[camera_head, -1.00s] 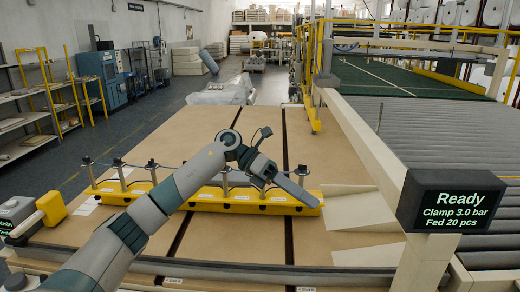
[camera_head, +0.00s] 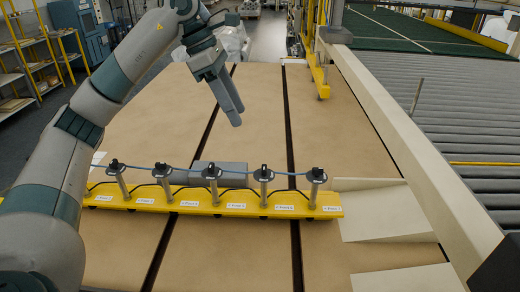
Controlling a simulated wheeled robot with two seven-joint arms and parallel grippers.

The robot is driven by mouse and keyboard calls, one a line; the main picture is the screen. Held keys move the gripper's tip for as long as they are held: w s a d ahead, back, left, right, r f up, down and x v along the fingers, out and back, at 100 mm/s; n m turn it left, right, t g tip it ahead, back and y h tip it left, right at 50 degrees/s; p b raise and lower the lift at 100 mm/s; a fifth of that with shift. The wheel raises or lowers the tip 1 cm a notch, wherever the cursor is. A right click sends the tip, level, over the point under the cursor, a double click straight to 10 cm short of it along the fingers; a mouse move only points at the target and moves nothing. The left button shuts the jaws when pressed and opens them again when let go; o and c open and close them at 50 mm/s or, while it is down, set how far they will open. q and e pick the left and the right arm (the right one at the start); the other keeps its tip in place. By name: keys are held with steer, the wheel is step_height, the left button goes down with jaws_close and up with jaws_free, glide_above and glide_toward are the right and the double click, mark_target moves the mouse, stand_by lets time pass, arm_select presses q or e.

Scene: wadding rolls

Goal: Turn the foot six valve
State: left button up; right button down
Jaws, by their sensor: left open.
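A long yellow bar (camera_head: 215,201) lies across the brown table, with several upright metal posts topped by black knobs. Small white labels run along its front, too small to read surely, so I cannot tell which one is foot six. The rightmost knob (camera_head: 316,174) and the leftmost knob (camera_head: 115,167) are both clear of any gripper. A blue line links the posts. My left gripper (camera_head: 236,118) is open and empty, held above the table beyond the bar, its fingers pointing down and touching nothing. My right gripper is out of view.
A grey block (camera_head: 220,174) sits behind the middle of the bar. Pale wedge-shaped sheets (camera_head: 385,212) lie at the bar's right end. A beige rail (camera_head: 400,140) separates the table from the grey rollers (camera_head: 450,120).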

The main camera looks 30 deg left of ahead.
arm_select(q)
steer(key=p, duration=0.6)
glide_toward(264, 167)
steer(key=x, duration=0.8)
stand_by(0.4)
steer(key=c, duration=1)
